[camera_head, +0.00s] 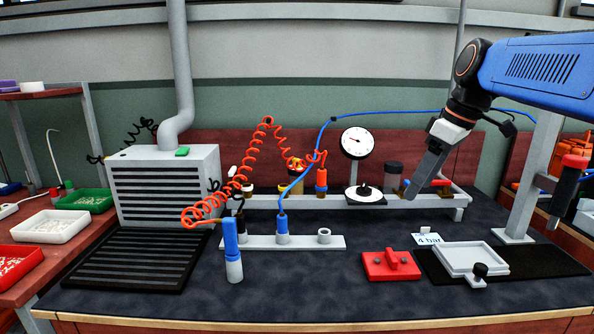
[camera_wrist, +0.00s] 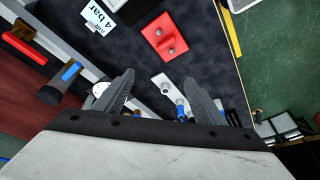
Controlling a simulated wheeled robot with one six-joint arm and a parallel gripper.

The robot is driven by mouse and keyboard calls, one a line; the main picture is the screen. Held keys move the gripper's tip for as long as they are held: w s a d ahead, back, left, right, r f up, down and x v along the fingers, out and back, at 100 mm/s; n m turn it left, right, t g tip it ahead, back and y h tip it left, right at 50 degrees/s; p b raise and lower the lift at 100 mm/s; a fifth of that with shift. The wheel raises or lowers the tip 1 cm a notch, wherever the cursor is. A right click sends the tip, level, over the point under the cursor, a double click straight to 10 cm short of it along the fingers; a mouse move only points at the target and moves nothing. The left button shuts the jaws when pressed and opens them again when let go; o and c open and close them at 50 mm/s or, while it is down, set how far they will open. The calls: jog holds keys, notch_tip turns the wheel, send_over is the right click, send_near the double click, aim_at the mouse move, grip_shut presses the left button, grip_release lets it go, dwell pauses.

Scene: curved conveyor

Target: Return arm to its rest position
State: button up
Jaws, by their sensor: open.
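My gripper (camera_head: 427,172) hangs from my blue arm at the right of the head view, above the back right of the dark bench. In the wrist view my gripper (camera_wrist: 163,92) shows two dark fingers set wide apart, with nothing between them in its grasp. The fingers point down over the bench and touch nothing that I can see. In the head view they pass in front of the rear rack (camera_head: 345,201), so the gap between the fingers is hidden there.
A dial gauge (camera_head: 357,143) stands left of my gripper. A red block (camera_head: 391,265), a white tray (camera_head: 470,259) and a "4 bar" card (camera_head: 428,239) lie below. A grey post (camera_head: 540,180) rises at right. A coiled orange hose (camera_head: 245,165) and blue hose (camera_head: 318,150) cross the middle.

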jog(key=s+d+f+m+t+h, duration=0.1)
jog(key=s+f+m, duration=0.8)
jog(key=s+f, duration=1.3)
jog(key=shift+d+f+t+h, duration=0.25)
jog(key=shift+f+t+h, duration=0.45)
jog(key=shift+h, duration=0.2)
